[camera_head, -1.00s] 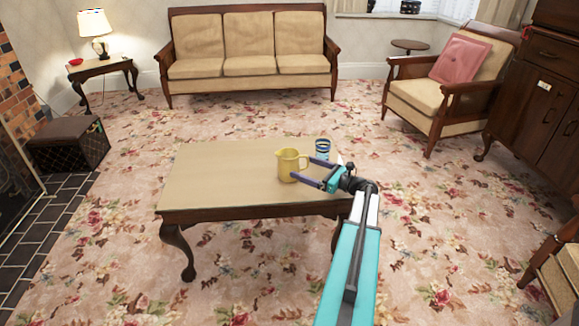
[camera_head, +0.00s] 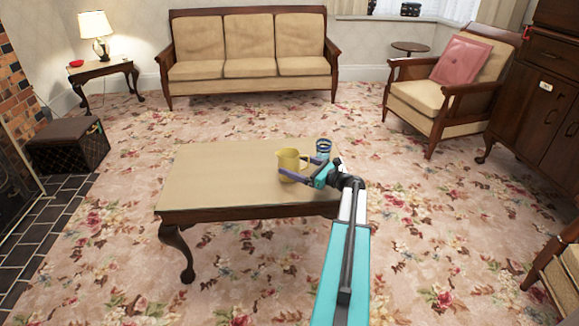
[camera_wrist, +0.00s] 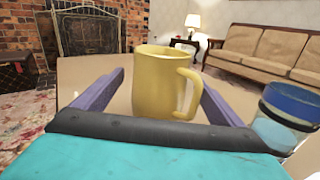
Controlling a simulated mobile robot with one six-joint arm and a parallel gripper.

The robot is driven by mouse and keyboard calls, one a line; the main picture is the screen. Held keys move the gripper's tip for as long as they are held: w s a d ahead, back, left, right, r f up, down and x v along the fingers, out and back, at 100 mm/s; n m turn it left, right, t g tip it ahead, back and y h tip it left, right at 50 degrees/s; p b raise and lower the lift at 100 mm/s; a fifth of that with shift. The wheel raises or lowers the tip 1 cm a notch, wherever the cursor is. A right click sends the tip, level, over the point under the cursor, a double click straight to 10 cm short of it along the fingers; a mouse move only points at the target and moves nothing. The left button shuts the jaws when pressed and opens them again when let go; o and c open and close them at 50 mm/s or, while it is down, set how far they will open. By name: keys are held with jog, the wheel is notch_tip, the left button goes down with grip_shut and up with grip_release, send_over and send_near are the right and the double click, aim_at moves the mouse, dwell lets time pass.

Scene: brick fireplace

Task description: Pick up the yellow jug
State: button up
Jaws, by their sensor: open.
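The yellow jug (camera_head: 289,161) stands upright on the right part of the wooden coffee table (camera_head: 215,180). In the wrist view the jug (camera_wrist: 158,85) is upright between the two purple fingers, with its handle to the right. My gripper (camera_head: 296,168) is open and low over the table, with a finger on either side of the jug. The fingers do not look closed on it. In the wrist view my gripper (camera_wrist: 160,95) hides the jug's base.
A blue striped cup (camera_head: 323,148) stands just right of the jug, close to my gripper; it also shows in the wrist view (camera_wrist: 288,112). The left part of the table is bare. A sofa (camera_head: 250,55) and an armchair (camera_head: 440,90) stand farther back.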

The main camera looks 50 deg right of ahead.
aim_at(299, 157)
jog(key=shift+c, duration=0.3)
jog(key=c, duration=1.5)
jog(key=shift+r, duration=0.15)
jog(key=shift+r, duration=0.45)
jog(key=r, duration=0.1)
jog(key=r+p, duration=0.1)
jog(key=shift+s+d+r+p, duration=0.2)
jog(key=shift+s+r+p, duration=0.05)
jog(key=shift+r+p, duration=0.15)
jog(key=s+d+p, duration=0.1)
jog(key=s+d, duration=0.1)
jog(key=s, duration=0.2)
jog(key=s+d+p, duration=0.1)
jog(key=s+d, duration=0.2)
jog(key=s, duration=0.2)
jog(key=s+d+r+p, duration=0.1)
jog(key=s+d, duration=0.1)
jog(key=s, duration=0.2)
jog(key=shift+s+d, duration=0.25)
jog(key=shift+d, duration=0.05)
